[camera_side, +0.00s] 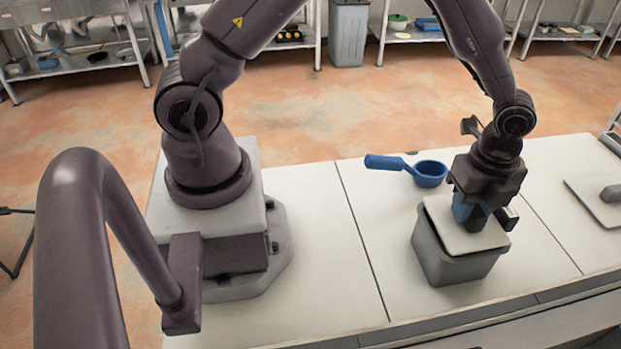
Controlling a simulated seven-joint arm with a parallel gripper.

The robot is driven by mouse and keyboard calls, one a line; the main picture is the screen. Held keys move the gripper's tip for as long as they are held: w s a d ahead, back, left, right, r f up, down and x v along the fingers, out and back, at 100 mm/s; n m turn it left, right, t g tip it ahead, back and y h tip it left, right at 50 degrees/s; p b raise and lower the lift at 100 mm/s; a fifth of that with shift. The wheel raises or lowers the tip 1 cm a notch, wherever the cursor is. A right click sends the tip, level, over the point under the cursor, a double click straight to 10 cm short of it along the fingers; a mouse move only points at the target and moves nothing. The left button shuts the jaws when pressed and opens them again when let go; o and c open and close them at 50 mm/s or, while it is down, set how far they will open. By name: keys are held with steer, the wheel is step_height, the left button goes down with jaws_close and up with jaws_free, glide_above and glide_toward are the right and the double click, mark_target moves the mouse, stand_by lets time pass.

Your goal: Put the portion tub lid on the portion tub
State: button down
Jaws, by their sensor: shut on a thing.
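The portion tub (452,265) is a grey, square-topped container standing upright on the white counter, right of centre. The portion tub lid (462,239) is a flat cream square lying over the tub's mouth, nearly level. I cannot tell whether it rests fully on the rim or is slightly above it. My gripper (481,217) points down over the lid and is shut on its grip, where a blue part shows between the dark fingers. The fingers and wrist hide the lid's far right part.
A blue ladle-like pan (430,174) lies behind the tub, its handle pointing left. A pale board (600,211) with a grey block (612,193) lies at the right. The counter (310,255) left of the tub is clear. Its front edge runs close below the tub.

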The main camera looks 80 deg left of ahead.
steer(key=shift+f, duration=0.6)
stand_by(0.4)
steer(key=c, duration=0.8)
jaws_free()
steer(key=shift+r, duration=4)
